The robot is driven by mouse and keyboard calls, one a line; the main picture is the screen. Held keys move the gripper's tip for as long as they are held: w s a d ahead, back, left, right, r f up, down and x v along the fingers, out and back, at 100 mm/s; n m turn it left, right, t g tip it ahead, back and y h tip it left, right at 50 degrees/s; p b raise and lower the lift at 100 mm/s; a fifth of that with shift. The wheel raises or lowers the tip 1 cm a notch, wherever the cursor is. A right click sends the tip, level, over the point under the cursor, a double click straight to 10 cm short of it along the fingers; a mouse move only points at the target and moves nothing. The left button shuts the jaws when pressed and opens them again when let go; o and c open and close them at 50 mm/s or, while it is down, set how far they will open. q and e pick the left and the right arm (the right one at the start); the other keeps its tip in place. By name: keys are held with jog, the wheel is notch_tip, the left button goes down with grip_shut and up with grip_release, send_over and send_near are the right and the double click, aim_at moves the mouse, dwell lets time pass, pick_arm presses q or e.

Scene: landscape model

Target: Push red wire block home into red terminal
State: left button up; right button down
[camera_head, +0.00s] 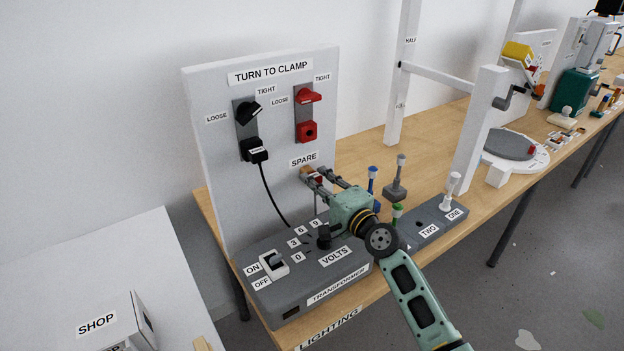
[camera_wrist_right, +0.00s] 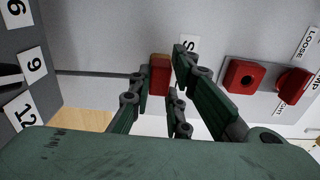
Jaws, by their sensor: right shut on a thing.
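The red terminal (camera_head: 307,132) is a square red socket with a dark hole on the upright grey panel, below a red clamp knob (camera_head: 309,96) with TIGHT and LOOSE labels. In the wrist view the terminal (camera_wrist_right: 243,76) and knob (camera_wrist_right: 293,87) lie to the right. My right gripper (camera_head: 314,176) is at the panel just under the SPARE label, below the terminal. It is shut on the red wire block (camera_wrist_right: 160,77), which shows between the fingers and is apart from the terminal. A tan piece (camera_head: 306,172) shows at the fingertips. My left gripper is out of view.
A black plug (camera_head: 254,151) with a cord sits under the black knob (camera_head: 249,113). The grey transformer (camera_head: 310,272) with switch and volts dial lies below my right gripper. Blue, grey and green levers (camera_head: 372,180) stand to its right. The panel around the terminal is clear.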

aim_at(317, 181)
jog(key=shift+s+d, duration=0.35)
jog(key=shift+s, duration=0.05)
dwell(0.8)
jog(key=shift+s+d+p, duration=0.1)
jog(key=shift+s+p, duration=0.05)
jog(key=shift+p, duration=0.15)
jog(key=shift+p+v, duration=0.5)
jog(key=shift+v, duration=0.95)
jog(key=shift+r, duration=0.1)
jog(key=s+d+r+p, duration=0.1)
jog(key=s+r+p, duration=0.1)
jog(key=r+p, duration=0.3)
jog(key=s+d+r+p, duration=0.2)
jog(key=r+p, duration=0.4)
jog(key=r, duration=0.1)
jog(key=shift+a+f, duration=0.1)
jog(key=shift+b+x, duration=0.95)
jog(key=shift+x, duration=1.95)
